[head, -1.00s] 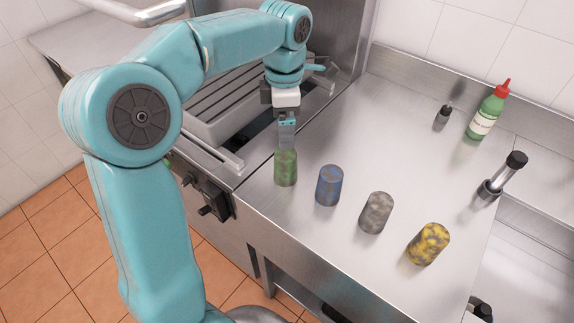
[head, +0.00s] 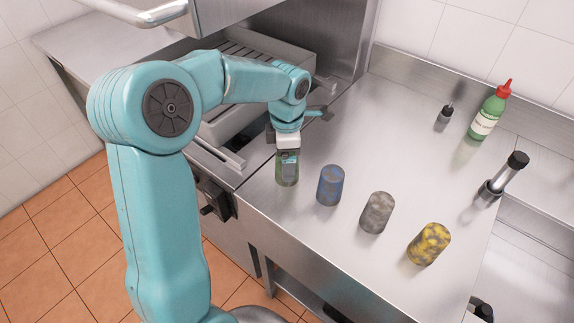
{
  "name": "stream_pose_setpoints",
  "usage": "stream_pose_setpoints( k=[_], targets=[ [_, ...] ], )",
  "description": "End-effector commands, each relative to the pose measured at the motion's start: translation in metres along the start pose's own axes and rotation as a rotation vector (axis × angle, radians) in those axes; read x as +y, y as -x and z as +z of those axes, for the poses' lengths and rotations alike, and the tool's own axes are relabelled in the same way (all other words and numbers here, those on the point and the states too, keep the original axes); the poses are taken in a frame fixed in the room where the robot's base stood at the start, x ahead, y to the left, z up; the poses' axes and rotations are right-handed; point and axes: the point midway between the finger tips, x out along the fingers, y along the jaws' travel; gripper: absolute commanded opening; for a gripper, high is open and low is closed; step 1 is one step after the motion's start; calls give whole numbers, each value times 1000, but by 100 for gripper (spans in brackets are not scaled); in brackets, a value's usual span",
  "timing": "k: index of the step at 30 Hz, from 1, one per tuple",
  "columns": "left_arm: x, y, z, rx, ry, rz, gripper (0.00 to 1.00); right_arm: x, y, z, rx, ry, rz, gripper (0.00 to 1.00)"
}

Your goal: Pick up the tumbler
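Several tumblers stand in a slanting row on the steel counter: a green one (head: 287,179), a blue one (head: 330,186), a grey one (head: 377,212) and a mottled yellow one (head: 429,244). All are upright. My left gripper (head: 288,166) points down at the green tumbler, with its fingers overlapping the tumbler's upper part in the head view. The fingers hide much of that tumbler. I cannot tell whether they are closed on it or around it with a gap. My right gripper is not in view.
The slatted grill (head: 238,95) lies behind my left arm, left of the counter (head: 400,130). A green bottle with a red cap (head: 487,113), a small dark bottle (head: 444,114) and a black-topped metal cylinder (head: 505,175) stand toward the right. The middle of the counter is clear.

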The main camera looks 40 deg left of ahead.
Motion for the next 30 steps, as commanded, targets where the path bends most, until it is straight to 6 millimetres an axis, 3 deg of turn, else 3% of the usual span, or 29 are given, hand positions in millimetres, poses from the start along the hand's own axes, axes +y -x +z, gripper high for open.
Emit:
stream_pose_setpoints(
  k=[1, 5, 6, 14, 20, 26, 30],
  targets=[
    [0, 0, 0, 0, 0, 0, 76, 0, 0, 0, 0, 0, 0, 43],
    [0, 0, 0, 0, 0, 0, 33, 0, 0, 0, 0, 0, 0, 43],
    [0, 0, 0, 0, 0, 0, 28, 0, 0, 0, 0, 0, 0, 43],
    [0, 1, 0, 0, 0, 1, 28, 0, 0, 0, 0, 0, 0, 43],
    [1, 16, 1, -2, 0, 4, 28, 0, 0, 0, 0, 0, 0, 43],
    [1, 62, 1, -5, 0, 6, 28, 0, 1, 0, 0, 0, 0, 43],
    [1, 108, 1, -5, 0, 7, 28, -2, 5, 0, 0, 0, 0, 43]
  ],
)
